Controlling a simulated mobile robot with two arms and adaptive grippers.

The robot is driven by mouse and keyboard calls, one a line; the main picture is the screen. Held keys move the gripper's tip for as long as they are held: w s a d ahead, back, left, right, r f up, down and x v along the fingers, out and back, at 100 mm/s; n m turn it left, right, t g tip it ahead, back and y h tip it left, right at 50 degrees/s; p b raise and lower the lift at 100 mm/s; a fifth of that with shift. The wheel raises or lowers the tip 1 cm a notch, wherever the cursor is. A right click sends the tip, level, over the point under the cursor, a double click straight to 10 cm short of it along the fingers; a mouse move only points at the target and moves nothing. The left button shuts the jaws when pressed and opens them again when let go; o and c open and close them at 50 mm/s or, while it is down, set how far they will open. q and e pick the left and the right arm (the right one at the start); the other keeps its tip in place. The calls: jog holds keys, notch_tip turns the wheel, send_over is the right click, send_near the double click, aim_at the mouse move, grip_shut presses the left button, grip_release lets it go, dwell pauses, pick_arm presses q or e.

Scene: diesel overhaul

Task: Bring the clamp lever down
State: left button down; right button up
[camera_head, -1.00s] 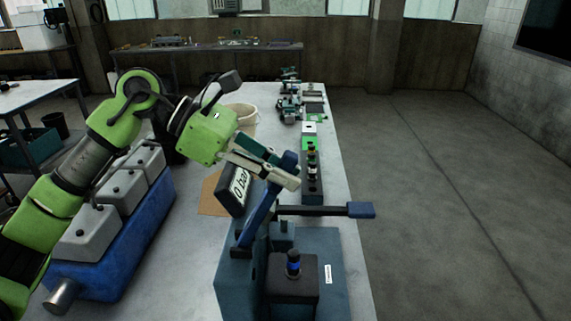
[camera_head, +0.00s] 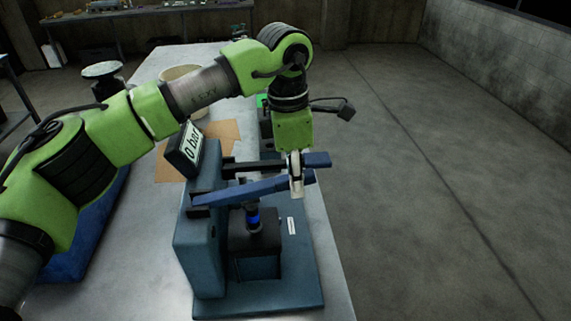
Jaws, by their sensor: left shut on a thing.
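The blue clamp lever (camera_head: 245,192) lies nearly flat across the top of the blue test stand (camera_head: 199,245), with its pivot end at the left and its free end at the right. My left gripper (camera_head: 296,183) points down and is shut on the lever near its free end. A blue injector-like part (camera_head: 253,218) stands upright on a black block (camera_head: 253,250) under the lever. A black bar with a blue handle (camera_head: 318,160) runs just behind the clamp lever. My right gripper is out of view.
A display reading "0 bar" (camera_head: 192,142) stands behind the stand at the left. A brown sheet (camera_head: 222,133) and a beige bucket (camera_head: 180,73) are farther back on the grey table (camera_head: 140,215). The floor to the right is clear.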

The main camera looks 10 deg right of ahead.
pick_arm(q)
jog(key=f+y, duration=0.1)
jog(key=f, duration=0.1)
jog(key=f+y+b, duration=0.1)
jog(key=f, duration=0.2)
jog(key=shift+d+y, duration=0.2)
jog(key=shift+y, duration=0.2)
jog(key=shift+s+f, duration=0.1)
jog(key=shift+s, duration=0.05)
jog(key=c, duration=1.9)
grip_release()
jog(key=r, duration=0.4)
jog(key=d+r, duration=0.1)
jog(key=r, duration=0.3)
jog(key=d+r, duration=0.1)
jog(key=r, duration=0.3)
jog(key=shift+w, duration=0.2)
